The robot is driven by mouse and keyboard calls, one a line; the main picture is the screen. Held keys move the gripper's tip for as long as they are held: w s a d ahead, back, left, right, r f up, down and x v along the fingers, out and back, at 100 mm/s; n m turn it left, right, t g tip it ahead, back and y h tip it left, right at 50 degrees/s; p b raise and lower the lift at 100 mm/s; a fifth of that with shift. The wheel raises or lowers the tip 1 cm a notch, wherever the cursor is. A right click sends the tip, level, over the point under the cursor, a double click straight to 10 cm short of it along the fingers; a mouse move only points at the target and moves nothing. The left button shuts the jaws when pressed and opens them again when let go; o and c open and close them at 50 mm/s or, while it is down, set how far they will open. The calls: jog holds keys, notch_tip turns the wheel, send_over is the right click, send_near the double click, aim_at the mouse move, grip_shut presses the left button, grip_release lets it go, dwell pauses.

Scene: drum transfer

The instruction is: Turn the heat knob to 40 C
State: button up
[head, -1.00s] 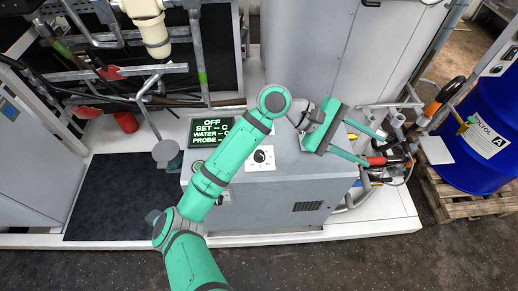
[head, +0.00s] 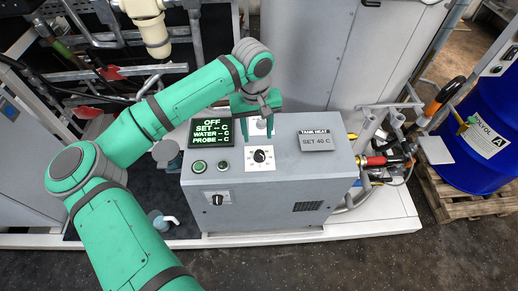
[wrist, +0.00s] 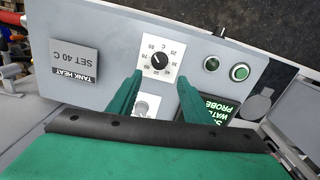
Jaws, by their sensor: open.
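The heat knob (head: 260,156) is a black dial on a white scale plate on top of the grey cabinet. In the wrist view the knob (wrist: 160,60) shows upside down with numbers around it; which number it points at is too small to tell. My gripper (head: 257,134) is open and empty above the cabinet top, just behind the knob. In the wrist view its two green fingers (wrist: 158,76) point toward the knob's plate, with the knob beyond the tips and not between them. The dark display (head: 211,132) reads OFF, with dashes for SET, WATER and PROBE.
A grey sign (head: 317,142) reading TANK HEAT, SET 40 C stands right of the knob. Two round buttons (head: 211,167) sit left of it. Another black knob (head: 218,198) is on the cabinet's front. A blue drum (head: 490,135) stands far right. Behind is a tall grey cabinet (head: 320,60).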

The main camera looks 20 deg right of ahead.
aim_at(259, 153)
jog(key=f, duration=0.9)
jog(key=shift+d+f, duration=0.25)
jog(key=c, duration=1.1)
